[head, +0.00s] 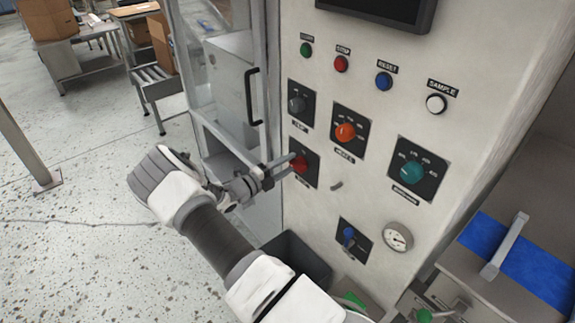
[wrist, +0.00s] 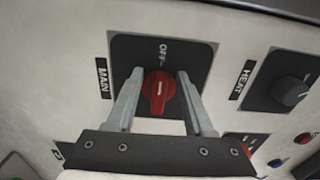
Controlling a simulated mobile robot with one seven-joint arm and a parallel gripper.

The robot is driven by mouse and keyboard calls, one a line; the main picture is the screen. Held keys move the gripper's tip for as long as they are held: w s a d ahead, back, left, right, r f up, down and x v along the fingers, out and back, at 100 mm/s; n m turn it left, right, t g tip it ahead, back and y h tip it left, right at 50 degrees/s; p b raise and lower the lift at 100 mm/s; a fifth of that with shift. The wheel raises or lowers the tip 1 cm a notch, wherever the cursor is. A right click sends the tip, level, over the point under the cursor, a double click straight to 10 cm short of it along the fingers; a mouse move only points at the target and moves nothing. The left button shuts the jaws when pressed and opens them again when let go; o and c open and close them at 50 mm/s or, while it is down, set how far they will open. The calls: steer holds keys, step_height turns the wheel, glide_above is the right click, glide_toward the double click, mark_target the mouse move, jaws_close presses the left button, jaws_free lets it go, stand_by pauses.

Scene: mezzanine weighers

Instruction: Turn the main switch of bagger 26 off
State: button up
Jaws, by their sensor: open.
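The main switch is a red rotary knob (wrist: 158,92) on a dark square plate, labelled MAIN, with OFF printed at one edge of the plate in the wrist view. The white line on the knob points toward the OFF end. In the head view the red knob (head: 300,164) sits at the left of the panel, partly behind my fingers. My gripper (wrist: 158,98) is open, with one finger on each side of the knob. I cannot tell whether the fingers touch it. My gripper also shows in the head view (head: 284,168), reaching the panel from the left.
Close by are a dark knob (head: 297,104) labelled HEAT in the wrist view (wrist: 290,91), an orange knob (head: 345,132), a teal knob (head: 412,172) and a blue-handled switch (head: 349,236). Push buttons line the top. A glazed door with a black handle (head: 252,96) stands left. A dark bin (head: 297,262) is below.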

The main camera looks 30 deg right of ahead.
steer(key=s+a+b, duration=0.1)
steer(key=s+a, duration=0.1)
steer(key=a, duration=1.5)
steer(key=shift+s+a+b, duration=0.15)
steer(key=shift+s+b, duration=0.05)
steer(key=shift+b, duration=0.15)
steer(key=s+r+m+g+y, duration=0.4)
steer(key=s+r+m+y, duration=0.9)
steer(key=m, duration=0.7)
steer(key=s+a+r+m+t+y, duration=0.2)
steer(key=s+r+m, duration=0.4)
steer(key=m, duration=0.3)
steer(key=s+a+r+m+t+y, duration=0.2)
steer(key=s+a+r+m+t, duration=0.3)
steer(key=s+m, duration=0.3)
steer(key=shift+s+a+r+m+y, duration=0.4)
steer(key=shift+s+a+r, duration=0.15)
steer(key=shift+s+r, duration=0.2)
